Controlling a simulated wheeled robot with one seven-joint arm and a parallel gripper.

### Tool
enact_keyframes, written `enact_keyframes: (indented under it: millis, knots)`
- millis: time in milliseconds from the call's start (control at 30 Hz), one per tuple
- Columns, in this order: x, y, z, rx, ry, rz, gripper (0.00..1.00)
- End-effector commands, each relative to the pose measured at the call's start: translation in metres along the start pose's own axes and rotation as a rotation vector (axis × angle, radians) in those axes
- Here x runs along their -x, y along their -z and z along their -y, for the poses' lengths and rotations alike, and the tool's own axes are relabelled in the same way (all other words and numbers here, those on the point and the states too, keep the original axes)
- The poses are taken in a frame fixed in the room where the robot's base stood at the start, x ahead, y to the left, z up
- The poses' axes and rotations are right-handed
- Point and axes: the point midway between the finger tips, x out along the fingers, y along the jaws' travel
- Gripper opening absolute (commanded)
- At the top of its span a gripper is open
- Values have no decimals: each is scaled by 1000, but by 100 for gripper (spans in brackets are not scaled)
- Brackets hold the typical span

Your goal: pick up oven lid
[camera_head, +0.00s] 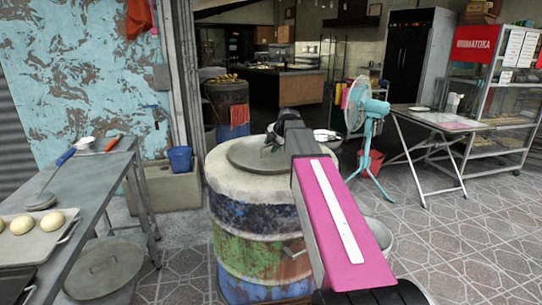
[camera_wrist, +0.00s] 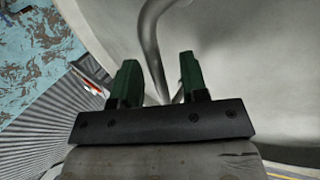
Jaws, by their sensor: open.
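The oven lid (camera_head: 247,155) is a round grey disc lying on top of the barrel oven (camera_head: 255,235). My gripper (camera_head: 271,138) is over the lid, near its centre, in the head view; my arm hides the lid's right part. In the wrist view my gripper (camera_wrist: 158,68) is open, with its two green fingers apart. A curved metal handle (camera_wrist: 150,42) runs down between the fingers, and the pale lid surface (camera_wrist: 240,60) lies behind it. I cannot tell whether either finger touches the handle.
A metal table (camera_head: 85,195) with a tray of dough balls (camera_head: 35,240) stands at the left. A teal fan (camera_head: 368,125) and a folding table (camera_head: 425,117) are at the right. A second barrel (camera_head: 226,98) stands behind.

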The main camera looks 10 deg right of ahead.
Motion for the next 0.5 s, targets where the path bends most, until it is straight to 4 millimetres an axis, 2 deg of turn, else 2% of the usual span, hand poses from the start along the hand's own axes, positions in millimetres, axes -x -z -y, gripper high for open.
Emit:
enact_keyframes:
  millis: [200, 267, 333, 500]
  knots:
    - [-1, 0, 0, 0, -1, 1, 40]
    - [-1, 0, 0, 0, -1, 1, 24]
    - [-1, 0, 0, 0, 0, 0, 1]
    - [-1, 0, 0, 0, -2, 1, 0]
